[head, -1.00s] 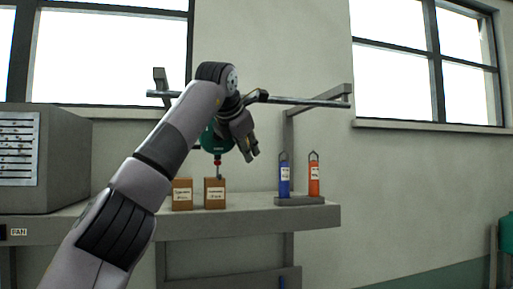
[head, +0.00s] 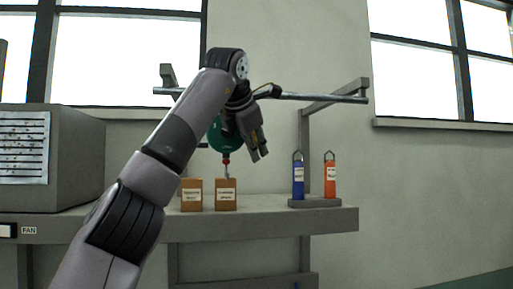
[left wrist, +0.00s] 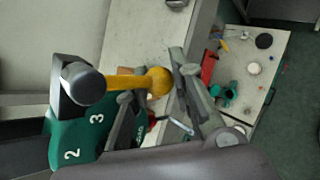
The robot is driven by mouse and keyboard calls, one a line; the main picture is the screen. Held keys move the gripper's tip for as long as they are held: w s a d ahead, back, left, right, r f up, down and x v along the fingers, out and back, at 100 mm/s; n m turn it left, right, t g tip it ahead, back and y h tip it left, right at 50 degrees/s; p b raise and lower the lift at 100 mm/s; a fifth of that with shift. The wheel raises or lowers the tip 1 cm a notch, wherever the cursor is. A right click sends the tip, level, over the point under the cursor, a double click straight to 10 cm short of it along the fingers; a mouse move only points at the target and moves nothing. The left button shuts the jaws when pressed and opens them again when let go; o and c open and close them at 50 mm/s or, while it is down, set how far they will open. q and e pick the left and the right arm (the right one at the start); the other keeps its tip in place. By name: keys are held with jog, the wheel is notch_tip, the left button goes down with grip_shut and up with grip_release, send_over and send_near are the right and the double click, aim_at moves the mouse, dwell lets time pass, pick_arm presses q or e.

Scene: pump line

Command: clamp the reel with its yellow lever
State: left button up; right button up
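The green reel (head: 222,136) hangs from the overhead rail, partly behind my left arm. In the left wrist view its green body (left wrist: 75,140) bears the numbers 2 and 3. Its yellow lever (left wrist: 125,82) sticks out to the right from a grey hub and ends in a round yellow knob. My left gripper (head: 258,155) is beside the reel, on its right. In the left wrist view the fingers of this gripper (left wrist: 150,76) are apart, with the knob in line with the gap between them. I cannot tell whether they touch it. My right gripper is not in view.
The rail (head: 320,97) crosses above the shelf (head: 260,222). Two brown boxes (head: 191,195) (head: 226,195) stand below the reel. A blue cylinder (head: 298,180) and an orange one (head: 330,180) stand in a grey holder to the right. A grey cabinet (head: 75,165) stands at left.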

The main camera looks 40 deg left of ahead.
pick_arm(q)
jog(key=o, duration=0.4)
jog(key=shift+s+r, duration=0.1)
jog(key=shift+r, duration=0.15)
